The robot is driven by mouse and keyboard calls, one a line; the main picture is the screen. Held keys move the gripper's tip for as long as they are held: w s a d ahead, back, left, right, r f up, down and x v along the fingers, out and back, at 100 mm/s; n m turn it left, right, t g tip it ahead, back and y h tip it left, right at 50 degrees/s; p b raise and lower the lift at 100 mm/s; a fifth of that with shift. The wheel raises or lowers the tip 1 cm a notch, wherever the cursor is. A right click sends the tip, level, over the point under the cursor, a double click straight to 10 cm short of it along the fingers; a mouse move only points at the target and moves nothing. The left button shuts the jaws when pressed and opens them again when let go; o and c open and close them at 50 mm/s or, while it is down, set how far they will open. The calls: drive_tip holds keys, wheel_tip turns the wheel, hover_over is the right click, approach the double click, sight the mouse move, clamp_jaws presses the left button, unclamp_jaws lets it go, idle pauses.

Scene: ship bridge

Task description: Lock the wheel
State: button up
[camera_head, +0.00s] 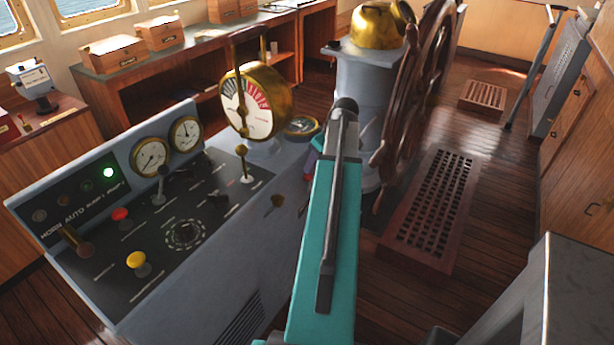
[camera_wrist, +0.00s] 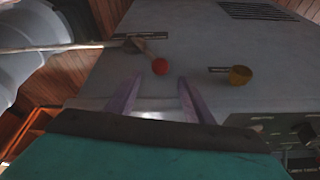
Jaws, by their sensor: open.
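The ship's wheel (camera_head: 412,95) is wooden with spokes and stands on a grey pedestal (camera_head: 365,85) in the head view. My gripper (camera_wrist: 160,79) is open, with two purple fingers reaching toward a grey console side in the wrist view. A red ball knob (camera_wrist: 160,67) on a short lever at a slot lies just past the fingertips, between their lines. I cannot tell whether they touch it. A brass knob (camera_wrist: 240,75) sits by a second slot to the right.
The control console (camera_head: 170,215) with gauges, levers and a lit green lamp is left of my arm. A brass engine telegraph (camera_head: 252,100) rises behind it. A wooden floor grating (camera_head: 432,210) lies right of the wheel. A grey box (camera_head: 575,275) stands at lower right.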

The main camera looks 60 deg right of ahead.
drive_tip(key=shift+p+x, duration=0.8)
drive_tip(key=shift+x, duration=3.15)
